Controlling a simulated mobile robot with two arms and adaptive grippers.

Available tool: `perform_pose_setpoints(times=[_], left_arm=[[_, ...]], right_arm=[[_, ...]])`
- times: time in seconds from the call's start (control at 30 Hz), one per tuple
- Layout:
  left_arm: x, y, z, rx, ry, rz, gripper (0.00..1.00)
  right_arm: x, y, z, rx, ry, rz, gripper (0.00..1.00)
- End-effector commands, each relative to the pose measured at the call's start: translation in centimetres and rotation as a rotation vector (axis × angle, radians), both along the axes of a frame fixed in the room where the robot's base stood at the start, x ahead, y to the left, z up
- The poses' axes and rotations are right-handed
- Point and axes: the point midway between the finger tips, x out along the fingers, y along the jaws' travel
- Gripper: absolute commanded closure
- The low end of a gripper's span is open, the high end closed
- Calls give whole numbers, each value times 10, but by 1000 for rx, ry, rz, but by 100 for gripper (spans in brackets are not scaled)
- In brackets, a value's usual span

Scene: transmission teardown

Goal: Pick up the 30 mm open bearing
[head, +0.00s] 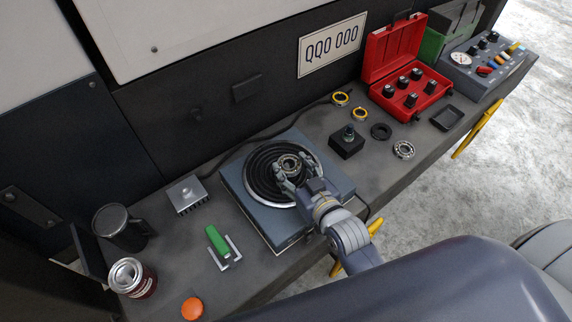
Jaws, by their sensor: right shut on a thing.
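My right gripper (290,166) reaches over the round black coiled plate of a grey-blue heater. Its fingers are shut on a steel bearing (290,162), a ring with an open middle, with one finger on each side. The bearing is at the middle of the coils; I cannot tell whether it touches them or is just above. A second open steel bearing (404,150) lies flat on the bench to the right. No size marking is readable on either bearing. My left gripper is not in view.
The heater (325,177) stands mid-bench. To its right are a black block with a knob (346,142), a black ring (381,131), yellow rings (359,114), a red case (408,96) and a small black tray (447,118).

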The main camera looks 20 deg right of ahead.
Motion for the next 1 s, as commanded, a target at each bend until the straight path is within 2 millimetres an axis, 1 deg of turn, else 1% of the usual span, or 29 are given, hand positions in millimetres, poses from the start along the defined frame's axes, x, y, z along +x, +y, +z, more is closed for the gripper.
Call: perform_pose_setpoints(times=[0.03,0.2,0.4,0.5,0.6,0.8,0.9,1.0], left_arm=[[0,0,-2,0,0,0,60],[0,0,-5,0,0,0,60],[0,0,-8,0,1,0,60],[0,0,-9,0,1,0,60],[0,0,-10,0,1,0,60],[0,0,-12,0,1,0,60],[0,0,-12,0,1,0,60],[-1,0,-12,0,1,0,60]], right_arm=[[-11,-4,2,-1,-4,1,79],[-43,-16,5,1,-4,1,79],[-76,-28,9,0,-4,0,79],[-90,-32,10,1,-5,1,79],[-101,-37,12,2,-5,0,79],[-114,-42,14,1,-7,0,79],[-118,-43,15,2,-8,1,79],[-116,-46,15,2,-9,7,79]])
